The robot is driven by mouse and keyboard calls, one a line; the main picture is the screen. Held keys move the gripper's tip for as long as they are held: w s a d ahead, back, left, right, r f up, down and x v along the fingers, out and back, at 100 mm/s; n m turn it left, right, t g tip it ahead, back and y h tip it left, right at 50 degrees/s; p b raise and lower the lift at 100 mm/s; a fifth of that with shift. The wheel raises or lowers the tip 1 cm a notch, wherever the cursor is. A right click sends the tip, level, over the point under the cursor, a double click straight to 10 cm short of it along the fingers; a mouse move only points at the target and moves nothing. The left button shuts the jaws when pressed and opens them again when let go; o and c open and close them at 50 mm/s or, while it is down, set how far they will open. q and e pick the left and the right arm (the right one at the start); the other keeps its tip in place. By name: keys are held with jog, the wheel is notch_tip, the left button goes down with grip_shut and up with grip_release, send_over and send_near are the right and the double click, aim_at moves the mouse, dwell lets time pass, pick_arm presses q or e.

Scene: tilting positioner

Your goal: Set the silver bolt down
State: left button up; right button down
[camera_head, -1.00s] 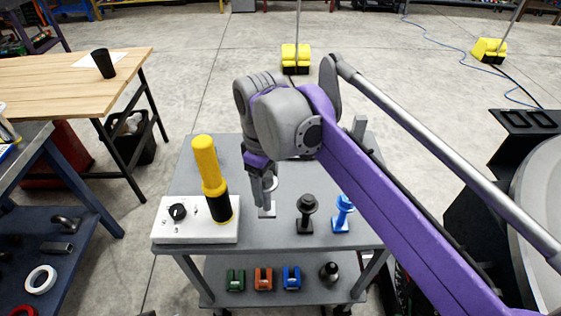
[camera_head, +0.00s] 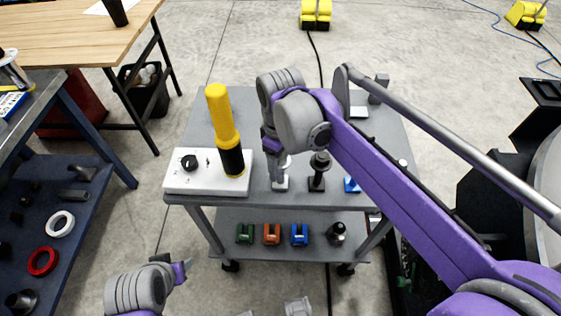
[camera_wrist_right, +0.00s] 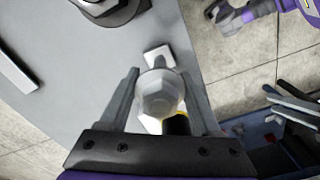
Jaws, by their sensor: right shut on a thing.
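The silver bolt shows in the wrist view as a pale hexagonal head (camera_wrist_right: 160,95) between the two fingers of my right gripper (camera_wrist_right: 165,98), which is shut on it. In the head view my right gripper (camera_head: 277,172) points down over the front of the grey cart. The bolt's pale square base (camera_head: 281,185) shows below the fingers at about the level of the cart top; whether it touches cannot be told. The fingers hide part of the bolt. My left gripper (camera_head: 182,271) is low at the left, away from the cart; its jaws are unclear.
A black bolt (camera_head: 317,172) stands close to the right of the silver one, and a blue bolt (camera_head: 352,185) farther right, partly hidden by my arm. A white control box (camera_head: 205,184) with a yellow-and-black cylinder (camera_head: 224,125) is at left. Coloured blocks sit on the lower shelf (camera_head: 270,250).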

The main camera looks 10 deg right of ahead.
jog(key=shift+c, duration=0.5)
grip_release()
jog(key=shift+f, duration=0.1)
notch_tip(320, 180, up, 12)
jog(key=shift+r+p, duration=0.15)
jog(key=shift+p, duration=0.55)
